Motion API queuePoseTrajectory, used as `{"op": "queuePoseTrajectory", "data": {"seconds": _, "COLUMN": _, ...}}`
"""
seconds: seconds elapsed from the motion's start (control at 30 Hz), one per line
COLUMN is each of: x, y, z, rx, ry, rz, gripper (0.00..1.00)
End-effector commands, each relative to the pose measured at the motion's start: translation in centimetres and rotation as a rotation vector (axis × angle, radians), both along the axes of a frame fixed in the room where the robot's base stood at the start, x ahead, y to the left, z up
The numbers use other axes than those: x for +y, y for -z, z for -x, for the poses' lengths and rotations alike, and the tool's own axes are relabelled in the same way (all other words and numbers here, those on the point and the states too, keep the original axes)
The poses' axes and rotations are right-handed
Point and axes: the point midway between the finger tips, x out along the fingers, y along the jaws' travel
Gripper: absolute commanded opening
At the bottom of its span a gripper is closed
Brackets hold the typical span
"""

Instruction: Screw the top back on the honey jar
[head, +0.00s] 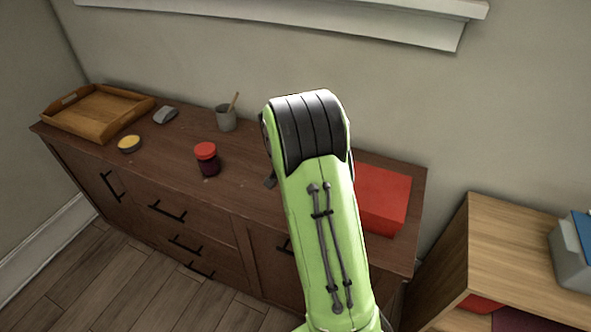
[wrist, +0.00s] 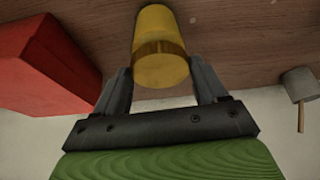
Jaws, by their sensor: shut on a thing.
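In the wrist view, my gripper (wrist: 163,82) is shut on the yellow top (wrist: 163,72) of the honey jar, with one finger on each side of its round end. The honey jar (wrist: 158,22) is a yellow cylinder with a darker amber band just behind the top. The two are in line, but I cannot tell whether the top is seated or a small gap remains. In the head view my green arm hides the jar and nearly all of the gripper.
A red box (head: 383,198) stands right of my arm. A red-lidded dark jar (head: 207,159), a grey cup (head: 226,120), a yellow-topped tin (head: 129,144), a grey mouse-like object (head: 165,115) and a wooden tray (head: 97,111) stand left on the brown cabinet (head: 150,170).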

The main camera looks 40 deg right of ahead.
Motion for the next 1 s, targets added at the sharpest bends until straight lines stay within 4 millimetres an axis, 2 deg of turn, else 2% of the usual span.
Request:
{"op": "queuePoseTrajectory", "data": {"seconds": 0.13, "x": 0.14, "y": 0.22, "z": 0.11, "rx": 0.008, "ry": 0.023, "rz": -0.004, "gripper": 0.41}}
{"op": "queuePoseTrajectory", "data": {"seconds": 0.3, "x": 0.14, "y": 0.21, "z": 0.1, "rx": 0.009, "ry": 0.245, "rz": -0.003, "gripper": 0.41}}
{"op": "queuePoseTrajectory", "data": {"seconds": 0.57, "x": 0.14, "y": 0.25, "z": 0.12, "rx": 0.009, "ry": 0.285, "rz": -0.004, "gripper": 0.41}}
{"op": "queuePoseTrajectory", "data": {"seconds": 0.73, "x": 0.16, "y": 0.21, "z": 0.07, "rx": 0.009, "ry": 0.502, "rz": -0.003, "gripper": 0.41}}
{"op": "queuePoseTrajectory", "data": {"seconds": 1.0, "x": 0.17, "y": 0.29, "z": 0.14, "rx": 0.009, "ry": 0.53, "rz": -0.004, "gripper": 0.41}}
